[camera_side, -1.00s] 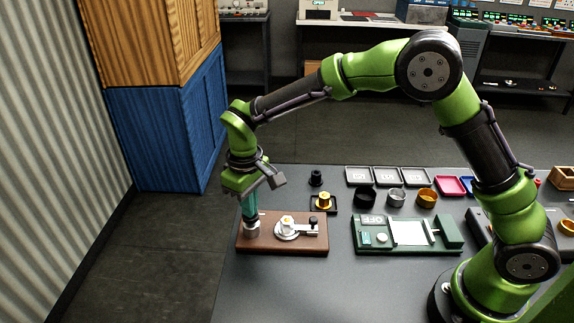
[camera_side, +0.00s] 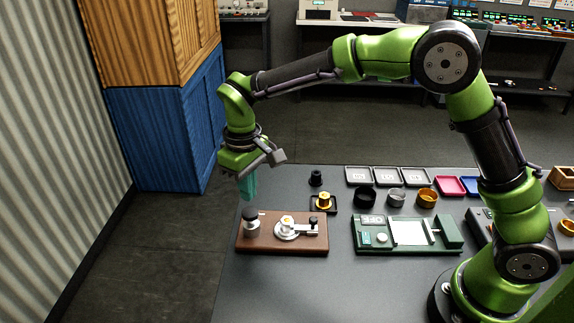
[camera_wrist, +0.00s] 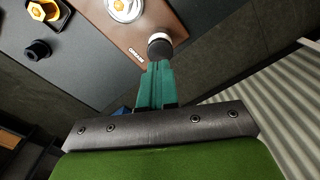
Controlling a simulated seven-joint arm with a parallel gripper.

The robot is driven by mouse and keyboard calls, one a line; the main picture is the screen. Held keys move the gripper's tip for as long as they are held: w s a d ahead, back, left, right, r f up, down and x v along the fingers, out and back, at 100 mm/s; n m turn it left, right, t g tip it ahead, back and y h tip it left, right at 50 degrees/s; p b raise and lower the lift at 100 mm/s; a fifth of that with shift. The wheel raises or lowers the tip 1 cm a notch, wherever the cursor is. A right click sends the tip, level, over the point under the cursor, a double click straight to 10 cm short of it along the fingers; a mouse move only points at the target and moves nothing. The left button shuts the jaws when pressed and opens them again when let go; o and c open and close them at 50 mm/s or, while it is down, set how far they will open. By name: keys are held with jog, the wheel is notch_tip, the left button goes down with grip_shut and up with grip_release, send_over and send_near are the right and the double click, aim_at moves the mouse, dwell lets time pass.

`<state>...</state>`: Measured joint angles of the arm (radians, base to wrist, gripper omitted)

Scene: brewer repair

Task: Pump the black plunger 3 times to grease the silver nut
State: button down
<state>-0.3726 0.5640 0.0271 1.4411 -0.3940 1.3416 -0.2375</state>
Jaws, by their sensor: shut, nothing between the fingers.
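The black plunger (camera_side: 250,213) tops a silver cylinder at the left end of the brown wooden board (camera_side: 268,244). It stands raised, with the silver body showing below it. The plunger also shows in the wrist view (camera_wrist: 160,48), just past my fingertips. The silver nut (camera_side: 287,220) sits on a round silver plate at the middle of the board; a light tip shows on it. My gripper (camera_side: 249,197) is shut and empty, its teal fingers pointing down just above the plunger. A small gap seems to separate them. The closed fingers also show in the wrist view (camera_wrist: 157,68).
A lever with a black knob (camera_side: 312,222) is right of the nut. Behind the board stand a black knob (camera_side: 316,178) and a gold part on a black tray (camera_side: 323,202). A green fixture (camera_side: 449,233) is at right. The front table is clear.

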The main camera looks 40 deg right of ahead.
aim_at(250, 212)
jog(key=shift+r, duration=0.1)
notch_tip(250, 212, up, 6)
jog(key=shift+f, duration=0.1)
dwell(0.4)
dwell(0.9)
jog(key=s+d+r+m+t+y, duration=0.1)
jog(key=s+d+r+m+t, duration=0.1)
jog(key=s+d, duration=0.5)
jog(key=s+d+r+m+t+y, duration=0.1)
jog(key=s+d+r+m+t, duration=0.2)
jog(key=s, duration=1.1)
jog(key=shift+d+r+m+t, duration=0.35)
jog(key=shift+d+m+t, duration=0.7)
jog(key=shift+d, duration=1.5)
